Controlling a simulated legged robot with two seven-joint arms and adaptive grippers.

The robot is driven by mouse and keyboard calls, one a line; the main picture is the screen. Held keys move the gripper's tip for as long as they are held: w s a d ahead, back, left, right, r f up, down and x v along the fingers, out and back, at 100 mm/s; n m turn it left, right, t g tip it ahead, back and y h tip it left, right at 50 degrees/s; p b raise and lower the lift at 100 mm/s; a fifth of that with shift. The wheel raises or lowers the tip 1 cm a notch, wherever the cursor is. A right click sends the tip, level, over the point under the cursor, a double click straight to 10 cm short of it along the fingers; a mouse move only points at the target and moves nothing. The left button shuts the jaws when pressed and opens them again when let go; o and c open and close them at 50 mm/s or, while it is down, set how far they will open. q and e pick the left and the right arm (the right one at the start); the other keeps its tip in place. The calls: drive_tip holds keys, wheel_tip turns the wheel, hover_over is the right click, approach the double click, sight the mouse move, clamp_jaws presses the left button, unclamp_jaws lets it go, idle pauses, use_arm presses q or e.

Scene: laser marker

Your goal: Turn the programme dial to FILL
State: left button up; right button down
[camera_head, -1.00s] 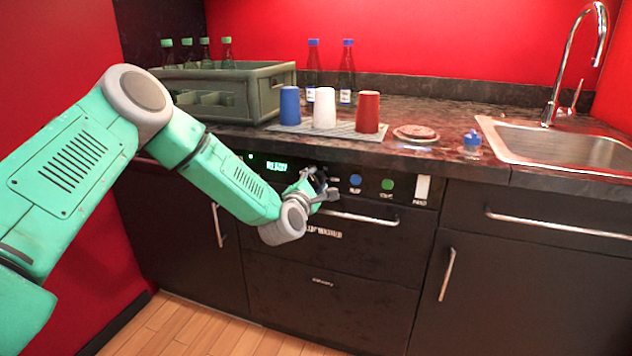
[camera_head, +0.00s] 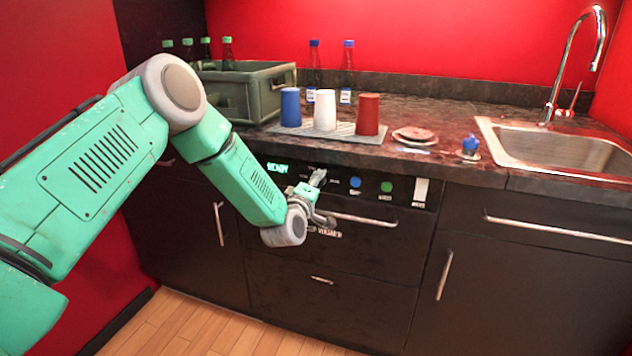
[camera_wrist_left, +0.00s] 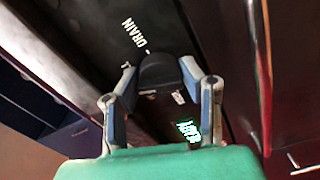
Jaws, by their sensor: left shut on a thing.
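The programme dial (camera_wrist_left: 160,72) is a dark round knob on the black front panel (camera_head: 407,191). In the left wrist view, a white DRAIN label with a short tick stands beside its upper left side. My left gripper (camera_wrist_left: 159,76) is shut on the dial, with a fingertip at each side of it. In the head view my left gripper (camera_head: 318,188) is at the panel and hides the dial. Small white marks show near the fingers, but I cannot read them. No FILL label is legible. My right gripper is not in view.
The green display (camera_head: 277,168) reads READY. Blue (camera_head: 355,183) and green (camera_head: 386,187) buttons lie right of my gripper, and a drawer handle (camera_head: 362,218) lies just below. Three cups, a bottle crate (camera_head: 240,93) and a sink (camera_head: 560,148) are on the counter above.

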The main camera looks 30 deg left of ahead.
use_arm(q)
drive_tip(key=shift+s+d+f+m, duration=0.1)
drive_tip(key=shift+d+f+m, duration=0.1)
drive_tip(key=shift+m, duration=0.4)
drive_tip(key=shift+s+d+f+m, duration=0.1)
drive_tip(key=shift+d+f+m, duration=0.1)
drive_tip(key=shift+m, duration=0.4)
drive_tip(key=shift+a+p, duration=0.1)
drive_tip(key=shift+p, duration=0.2)
drive_tip(key=o, duration=1)
drive_tip(key=shift+o, duration=0.7)
drive_tip(key=shift+w, duration=0.2)
drive_tip(key=shift+r, duration=0.1)
drive_tip(key=shift+a, duration=0.1)
